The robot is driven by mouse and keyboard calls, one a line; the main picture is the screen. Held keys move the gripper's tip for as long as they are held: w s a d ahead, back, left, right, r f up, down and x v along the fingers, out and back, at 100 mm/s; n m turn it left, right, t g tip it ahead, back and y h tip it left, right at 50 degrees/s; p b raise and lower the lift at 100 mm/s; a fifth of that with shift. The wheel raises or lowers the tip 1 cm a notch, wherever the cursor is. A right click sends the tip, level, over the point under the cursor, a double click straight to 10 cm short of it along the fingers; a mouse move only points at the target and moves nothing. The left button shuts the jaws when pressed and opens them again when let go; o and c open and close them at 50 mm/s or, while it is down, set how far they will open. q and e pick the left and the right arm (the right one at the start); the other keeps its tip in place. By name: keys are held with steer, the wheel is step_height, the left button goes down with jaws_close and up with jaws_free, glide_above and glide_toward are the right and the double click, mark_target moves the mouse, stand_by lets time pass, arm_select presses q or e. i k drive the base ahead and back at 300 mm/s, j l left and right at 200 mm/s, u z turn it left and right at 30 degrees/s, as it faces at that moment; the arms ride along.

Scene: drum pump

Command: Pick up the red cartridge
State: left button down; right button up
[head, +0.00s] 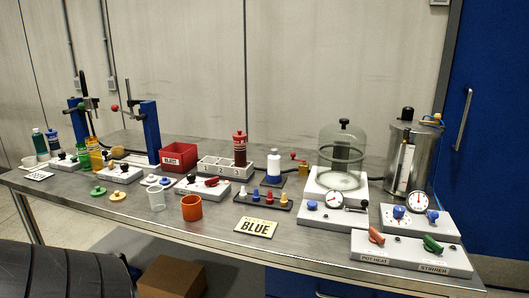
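The red cartridge (240,147) is a dark red cylinder with pale bands and a red cap. It stands upright in a white rack (210,170) near the middle of the steel table; its lower end is hidden by the rack. The rack's other visible positions look empty. Neither of my grippers is in view, so I cannot tell whether they are open or shut.
A small-pegs tray (263,200), an orange cup (191,208) and a BLUE sign (255,227) are in front. A glass bell jar (342,150) stands further right.

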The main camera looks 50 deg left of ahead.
mark_target(240, 145)
steer(key=u, duration=1.8)
steer(key=i+j+u, duration=0.35)
steer(key=i+u, duration=0.35)
steer(key=i+j+u, duration=0.1)
steer(key=i+u, duration=0.2)
steer(key=k, duration=0.05)
